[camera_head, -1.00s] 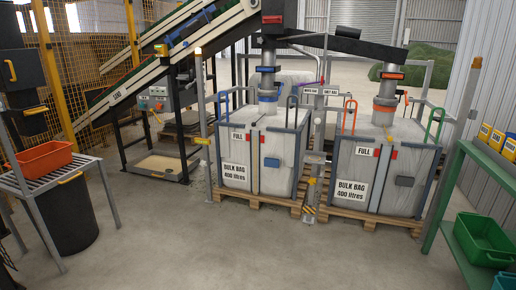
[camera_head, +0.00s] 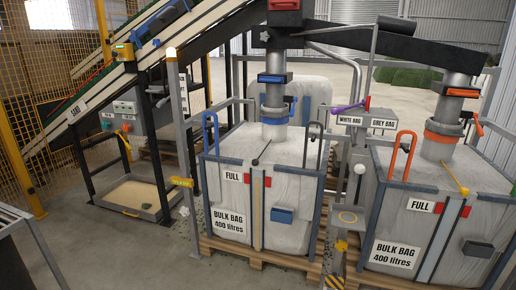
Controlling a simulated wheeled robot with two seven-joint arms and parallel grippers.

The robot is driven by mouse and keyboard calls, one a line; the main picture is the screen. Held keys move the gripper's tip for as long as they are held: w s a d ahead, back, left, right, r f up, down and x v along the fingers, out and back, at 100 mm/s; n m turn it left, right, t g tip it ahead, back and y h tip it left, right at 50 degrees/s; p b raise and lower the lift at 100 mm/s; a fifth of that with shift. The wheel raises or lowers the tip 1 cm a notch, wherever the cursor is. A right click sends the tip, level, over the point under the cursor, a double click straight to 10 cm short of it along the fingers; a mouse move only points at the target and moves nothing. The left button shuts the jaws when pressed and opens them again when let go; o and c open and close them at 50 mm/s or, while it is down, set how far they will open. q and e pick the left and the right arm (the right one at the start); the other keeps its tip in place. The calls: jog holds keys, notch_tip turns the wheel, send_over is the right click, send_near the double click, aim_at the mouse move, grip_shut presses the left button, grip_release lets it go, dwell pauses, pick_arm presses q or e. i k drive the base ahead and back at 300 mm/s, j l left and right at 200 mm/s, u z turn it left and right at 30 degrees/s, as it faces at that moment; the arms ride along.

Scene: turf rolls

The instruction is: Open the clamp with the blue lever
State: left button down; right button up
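The clamp with the blue lever (camera_head: 274,121) is a blue band around the grey filling spout, low down at the top of the left bulk bag (camera_head: 238,192). Its lever (camera_head: 292,106) stands at the band's right side. Whether the clamp is open or shut is too small to tell. A similar clamp with an orange band (camera_head: 442,136) circles the spout over the right bulk bag (camera_head: 400,220). Neither of my grippers is in view.
A blue-handled part (camera_head: 271,78) sits higher on the left spout. Blue (camera_head: 210,132) and orange (camera_head: 402,153) loops rise at the bag frames. A post with a purple handle (camera_head: 347,107) stands between the bags. Pallets (camera_head: 262,256) edge the floor. Free floor (camera_head: 130,250) lies front left.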

aim_at(293, 109)
jog(key=i+j+z, duration=0.15)
jog(key=i+z, duration=0.3)
jog(key=i, duration=0.15)
jog(key=i+j+z, duration=0.4)
jog(key=i, duration=0.2)
jog(key=i+j+z, duration=0.9)
jog(key=j, duration=0.25)
